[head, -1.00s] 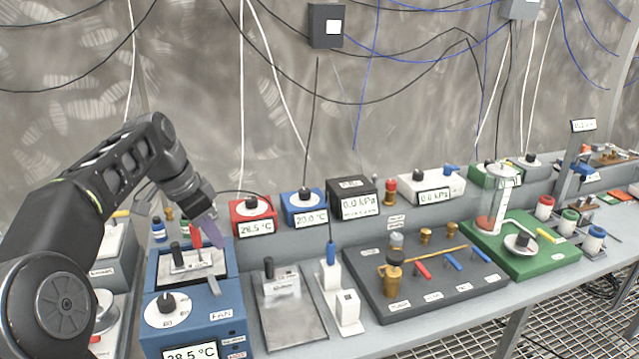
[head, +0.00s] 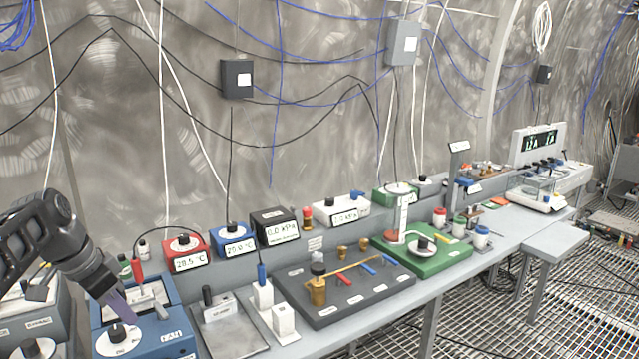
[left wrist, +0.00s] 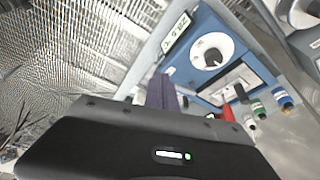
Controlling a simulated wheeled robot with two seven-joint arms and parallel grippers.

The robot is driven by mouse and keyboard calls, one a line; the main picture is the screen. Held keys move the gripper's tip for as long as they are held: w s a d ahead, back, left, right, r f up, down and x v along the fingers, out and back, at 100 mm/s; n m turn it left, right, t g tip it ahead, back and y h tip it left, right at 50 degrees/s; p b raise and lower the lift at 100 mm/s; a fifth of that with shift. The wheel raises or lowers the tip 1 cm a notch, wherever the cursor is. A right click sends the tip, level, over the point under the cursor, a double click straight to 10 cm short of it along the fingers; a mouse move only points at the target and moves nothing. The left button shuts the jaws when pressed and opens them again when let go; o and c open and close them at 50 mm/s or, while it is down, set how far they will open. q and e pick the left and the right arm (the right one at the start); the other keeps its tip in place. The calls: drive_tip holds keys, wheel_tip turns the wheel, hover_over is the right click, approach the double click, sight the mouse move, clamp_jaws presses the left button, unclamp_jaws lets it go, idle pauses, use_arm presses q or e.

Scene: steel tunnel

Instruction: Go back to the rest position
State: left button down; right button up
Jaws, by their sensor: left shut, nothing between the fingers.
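I cannot tell from the views how far the fingers are from the box. My right gripper is not in view.
Right of the blue box stand a grey plate (head: 222,325), a white block, a dark valve board (head: 345,290) and a green board (head: 428,258). Red (head: 187,252) and blue (head: 234,240) display boxes stand behind. A grey side table (head: 555,240) stands to the right above a grating floor.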

use_arm(q)
drive_tip(key=w+d+f+n, duration=0.1)
drive_tip(key=w+d+f, duration=0.25)
drive_tip(key=f, duration=0.55)
drive_tip(key=w+d+f+n, duration=0.1)
drive_tip(key=w+d+f, duration=0.1)
drive_tip(key=d+f, duration=0.5)
drive_tip(key=s+d+f+n+g+h, duration=0.1)
drive_tip(key=s+d+f, duration=0.25)
drive_tip(key=f, duration=0.55)
drive_tip(key=s+d+f+n+g, duration=0.1)
drive_tip(key=s+d+f, duration=0.1)
drive_tip(key=d+f, duration=0.45)
drive_tip(key=s+d+f+n, duration=0.1)
drive_tip(key=s+d+f, duration=0.3)
drive_tip(key=s, duration=0.3)
drive_tip(key=s+d+f+n, duration=0.1)
drive_tip(key=s+d+f, duration=0.4)
drive_tip(key=s, duration=0.3)
drive_tip(key=s+d+f+n+h, duration=0.1)
drive_tip(key=s+d+f+n, duration=0.1)
drive_tip(key=s+d+f, duration=0.2)
drive_tip(key=s+f, duration=0.2)
drive_tip(key=s, duration=0.2)
drive_tip(key=shift+s+d+f+g, duration=0.15)
drive_tip(key=shift+s+f+g, duration=0.1)
drive_tip(key=shift+g, duration=0.15)
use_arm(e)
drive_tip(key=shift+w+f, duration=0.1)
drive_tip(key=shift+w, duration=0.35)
